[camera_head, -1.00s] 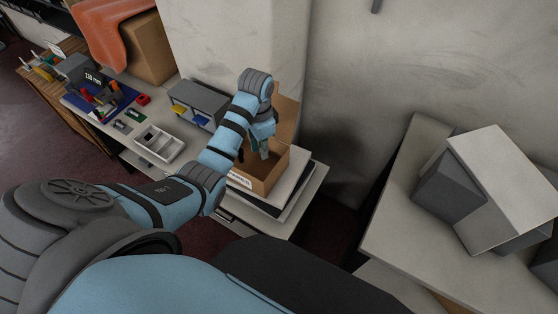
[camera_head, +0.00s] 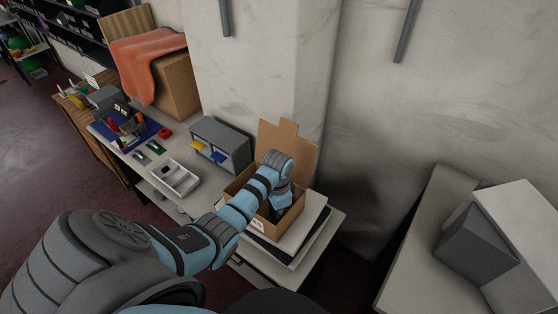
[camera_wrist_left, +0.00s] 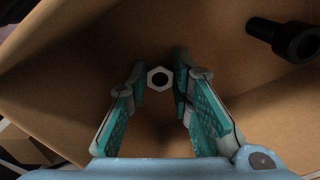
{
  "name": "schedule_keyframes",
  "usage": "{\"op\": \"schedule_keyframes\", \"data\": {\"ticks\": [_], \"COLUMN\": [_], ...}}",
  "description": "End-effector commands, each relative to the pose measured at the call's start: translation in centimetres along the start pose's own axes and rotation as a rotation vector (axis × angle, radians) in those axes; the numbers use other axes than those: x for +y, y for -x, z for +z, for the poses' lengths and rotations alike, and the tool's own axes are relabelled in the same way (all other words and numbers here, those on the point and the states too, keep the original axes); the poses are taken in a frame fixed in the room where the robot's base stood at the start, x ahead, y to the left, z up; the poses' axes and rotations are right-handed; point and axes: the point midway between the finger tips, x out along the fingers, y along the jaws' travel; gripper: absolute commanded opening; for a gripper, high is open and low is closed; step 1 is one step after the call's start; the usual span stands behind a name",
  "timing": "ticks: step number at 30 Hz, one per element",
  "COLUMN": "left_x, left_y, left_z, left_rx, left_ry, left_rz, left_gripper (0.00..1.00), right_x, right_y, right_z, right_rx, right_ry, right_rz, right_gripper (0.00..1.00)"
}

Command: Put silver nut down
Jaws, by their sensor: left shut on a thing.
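The silver nut (camera_wrist_left: 160,79) is a pale hexagonal ring with a dark hole. In the left wrist view it sits between the fingertips of my left gripper (camera_wrist_left: 160,76), which is shut on it. The gripper and nut are inside an open cardboard box (camera_head: 291,143), whose brown walls (camera_wrist_left: 60,75) surround them in the wrist view. In the head view the left gripper (camera_head: 280,204) reaches down into the box and the nut is hidden. I cannot tell whether the nut touches the box floor. My right gripper is not in view.
A black bolt-like part (camera_wrist_left: 287,38) lies in the box to the right. Left of the box are a white divided tray (camera_head: 174,178), a grey bin unit (camera_head: 232,143) and a blue tool mat (camera_head: 108,132). A wall stands behind the box.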

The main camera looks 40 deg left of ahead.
Motion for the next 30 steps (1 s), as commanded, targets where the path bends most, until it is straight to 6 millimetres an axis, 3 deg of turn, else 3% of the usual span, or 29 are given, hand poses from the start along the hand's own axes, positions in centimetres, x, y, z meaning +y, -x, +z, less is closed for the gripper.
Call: {"op": "schedule_keyframes", "data": {"ticks": [6,7,10,20,23,30], "left_x": [0.0,0.0,0.0,0.0,-0.1,-0.1], "left_y": [-0.3,-0.3,-0.2,0.0,1.3,7.8], "left_z": [-0.1,-0.1,-0.1,-0.1,-0.1,-0.2], "left_rx": [0.0,0.0,0.001,0.001,0.003,0.004], "left_ry": [-0.001,-0.001,-0.001,-0.001,-0.001,-0.002], "left_rz": [0.001,0.0,0.0,0.0,-0.002,-0.004], "left_gripper": [0.0,0.24,0.4,0.41,0.41,0.41], "right_x": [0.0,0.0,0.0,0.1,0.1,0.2], "right_y": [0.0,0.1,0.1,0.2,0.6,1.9], "right_z": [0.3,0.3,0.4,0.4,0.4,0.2], "right_rx": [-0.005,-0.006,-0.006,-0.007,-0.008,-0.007], "right_ry": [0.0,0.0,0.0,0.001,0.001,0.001], "right_rz": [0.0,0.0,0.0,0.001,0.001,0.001], "right_gripper": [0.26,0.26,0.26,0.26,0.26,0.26]}}
